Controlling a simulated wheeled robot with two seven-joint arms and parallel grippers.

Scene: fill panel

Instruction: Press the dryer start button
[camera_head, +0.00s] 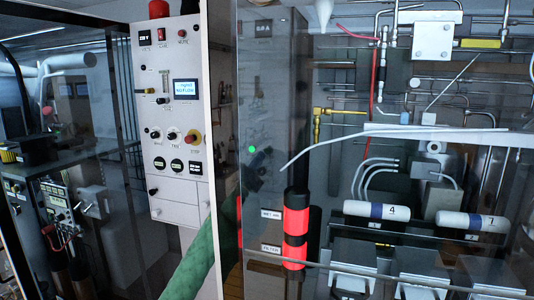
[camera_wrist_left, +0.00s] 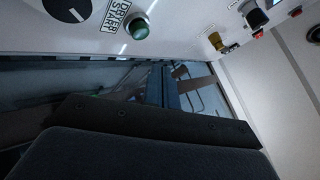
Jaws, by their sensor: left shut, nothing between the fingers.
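The dryer start button (camera_wrist_left: 138,29) is a round green button at the top of the left wrist view, beside a white label reading DRYER START, on a pale panel. My left gripper (camera_wrist_left: 155,125) is the dark, wide shape low in the same view. It is shut and empty, and a gap shows between it and the button in the picture. I cannot make out the button in the head view, nor tell the left gripper's fingertips there. My right gripper is not in view.
In the head view a white control panel (camera_head: 172,100) carries knobs, a small screen and a red stop button (camera_head: 193,137). Clear glass covers pipes at right. The wrist view shows a black knob (camera_wrist_left: 67,8) left of the button.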

